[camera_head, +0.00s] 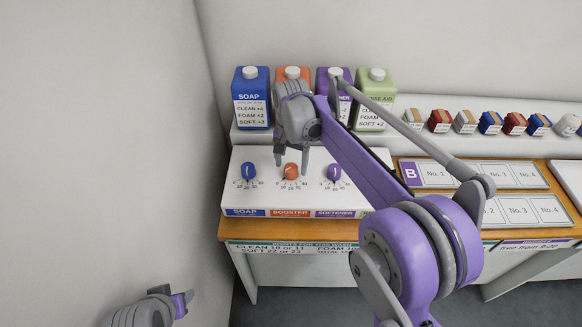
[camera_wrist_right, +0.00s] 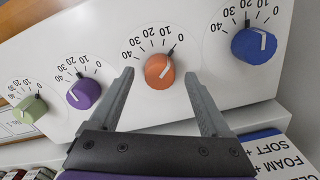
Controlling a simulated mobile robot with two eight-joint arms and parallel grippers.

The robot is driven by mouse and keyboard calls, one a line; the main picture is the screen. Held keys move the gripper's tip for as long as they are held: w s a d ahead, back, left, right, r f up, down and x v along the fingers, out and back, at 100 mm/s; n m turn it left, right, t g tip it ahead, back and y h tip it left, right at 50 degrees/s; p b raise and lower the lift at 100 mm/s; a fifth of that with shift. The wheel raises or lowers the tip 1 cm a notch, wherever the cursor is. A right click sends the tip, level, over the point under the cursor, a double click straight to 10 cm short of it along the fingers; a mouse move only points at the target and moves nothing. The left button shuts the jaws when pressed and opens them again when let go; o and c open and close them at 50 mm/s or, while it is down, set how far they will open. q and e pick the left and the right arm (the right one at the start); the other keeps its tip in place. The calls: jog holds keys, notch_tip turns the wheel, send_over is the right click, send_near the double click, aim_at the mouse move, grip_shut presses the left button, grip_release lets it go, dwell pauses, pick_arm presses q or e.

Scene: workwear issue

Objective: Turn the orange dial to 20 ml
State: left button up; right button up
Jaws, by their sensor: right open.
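The orange dial (camera_head: 291,171) is on the white sloped panel, between the blue and purple dials, above the BOOSTER label. My right gripper (camera_wrist_right: 159,76) is open, with one fingertip on each side of the orange dial in that view. Contact cannot be told. In the head view, the right gripper (camera_head: 291,158) hangs over the dial. My left gripper (camera_head: 178,303) is at the lower left, away from the panel.
The blue dial (camera_wrist_right: 254,45) and purple dial (camera_wrist_right: 84,94) flank the orange one closely; a green dial (camera_wrist_right: 29,109) lies further along. Several bottles, including the blue SOAP bottle (camera_head: 252,97), stand behind the panel. White number boards (camera_head: 480,174) lie to the right.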

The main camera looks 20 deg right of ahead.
jog(key=shift+f, duration=0.85)
grip_shut()
jog(key=shift+n, duration=0.5)
jog(key=n, duration=0.3)
jog(key=shift+n, duration=0.4)
jog(key=n, duration=0.4)
jog(key=shift+n, duration=0.7)
